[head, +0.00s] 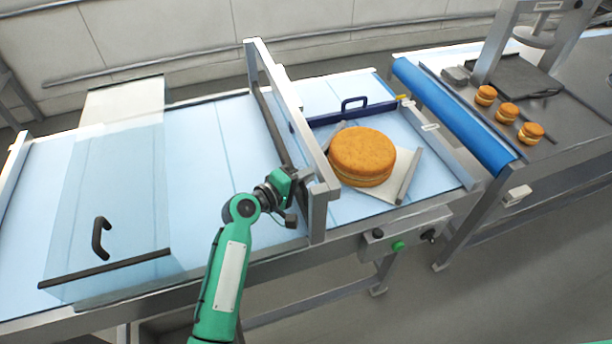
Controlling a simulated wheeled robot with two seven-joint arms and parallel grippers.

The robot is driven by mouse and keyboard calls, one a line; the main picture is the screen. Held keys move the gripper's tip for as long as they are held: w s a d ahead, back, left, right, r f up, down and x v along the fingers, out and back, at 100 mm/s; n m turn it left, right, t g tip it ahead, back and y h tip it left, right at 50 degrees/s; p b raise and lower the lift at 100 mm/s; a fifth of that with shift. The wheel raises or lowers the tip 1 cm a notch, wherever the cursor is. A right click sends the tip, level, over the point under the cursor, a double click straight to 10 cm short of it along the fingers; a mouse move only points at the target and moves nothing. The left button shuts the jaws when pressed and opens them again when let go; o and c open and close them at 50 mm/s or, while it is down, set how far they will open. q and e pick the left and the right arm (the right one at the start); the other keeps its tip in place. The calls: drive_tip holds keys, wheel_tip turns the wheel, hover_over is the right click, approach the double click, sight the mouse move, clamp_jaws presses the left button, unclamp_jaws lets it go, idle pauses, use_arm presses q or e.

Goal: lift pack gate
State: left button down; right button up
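My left gripper (292,214) is at the near post of the steel arch (318,212), left of the cake and well apart from the blue handle. Its fingers are small and partly hidden, so their opening is unclear. My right gripper is out of view.
A clear guard with a black handle (101,239) stands over the left belt. A control box (405,236) with a green button is on the front rail. A blue roller (450,115) borders the right table, where small filled rounds (507,112) stand.

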use_arm(q)
wheel_tip(320, 180, up, 4)
drive_tip(key=p, duration=0.3)
drive_tip(key=c, duration=1.7)
unclamp_jaws()
